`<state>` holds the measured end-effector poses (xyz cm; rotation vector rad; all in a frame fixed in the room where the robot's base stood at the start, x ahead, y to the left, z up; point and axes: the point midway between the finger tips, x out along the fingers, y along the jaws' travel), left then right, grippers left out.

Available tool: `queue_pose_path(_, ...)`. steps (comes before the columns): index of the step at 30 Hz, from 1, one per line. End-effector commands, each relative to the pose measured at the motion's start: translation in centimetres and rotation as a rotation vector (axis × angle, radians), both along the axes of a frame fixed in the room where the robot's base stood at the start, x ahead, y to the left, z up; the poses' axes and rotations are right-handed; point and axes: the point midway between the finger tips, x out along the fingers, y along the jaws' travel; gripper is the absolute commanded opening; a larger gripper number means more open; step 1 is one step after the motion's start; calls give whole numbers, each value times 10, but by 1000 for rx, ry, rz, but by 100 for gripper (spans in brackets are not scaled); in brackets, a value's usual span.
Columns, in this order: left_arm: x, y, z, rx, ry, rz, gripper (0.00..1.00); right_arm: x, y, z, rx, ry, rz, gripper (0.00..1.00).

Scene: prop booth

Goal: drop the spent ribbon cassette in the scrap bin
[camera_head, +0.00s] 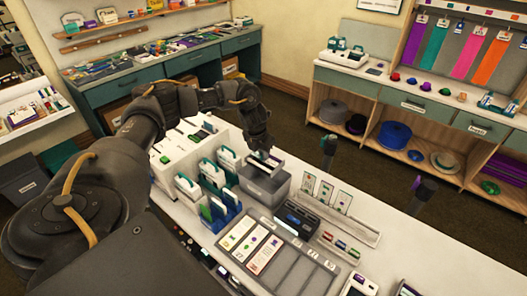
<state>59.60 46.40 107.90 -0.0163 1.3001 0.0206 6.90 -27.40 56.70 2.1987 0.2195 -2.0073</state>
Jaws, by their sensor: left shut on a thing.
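My left gripper (262,150) is at the centre of the camera_head view, pointing down over an open grey bin (266,192) on the white counter. It is shut on a small pale and dark piece (268,160), which looks like the ribbon cassette and sits at or just above the bin's mouth. The fingers hide part of it, and I cannot tell if it touches the rim. The inside of the bin is mostly hidden. My right gripper is not in view.
White and teal units (187,188) and a blue rack (222,216) stand left of the bin. A black device (297,219) and a card stand (336,214) are to its right. A sample board (262,247) lies in front. Two upright dark tools (328,150) rise beyond the counter items.

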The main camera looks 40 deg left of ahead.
Motion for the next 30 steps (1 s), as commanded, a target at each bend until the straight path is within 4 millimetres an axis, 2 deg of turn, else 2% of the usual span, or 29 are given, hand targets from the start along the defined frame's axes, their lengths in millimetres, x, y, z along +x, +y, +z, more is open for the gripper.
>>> queue_pose_path(8, 0, -1, -7, 0, 0, -2, 0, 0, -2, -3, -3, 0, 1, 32)
queue_pose_path(14, 0, -1, -22, 0, 0, -2, 0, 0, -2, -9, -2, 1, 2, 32)
queue_pose_path(30, 0, -1, -80, -1, 0, -4, 0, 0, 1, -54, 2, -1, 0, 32)
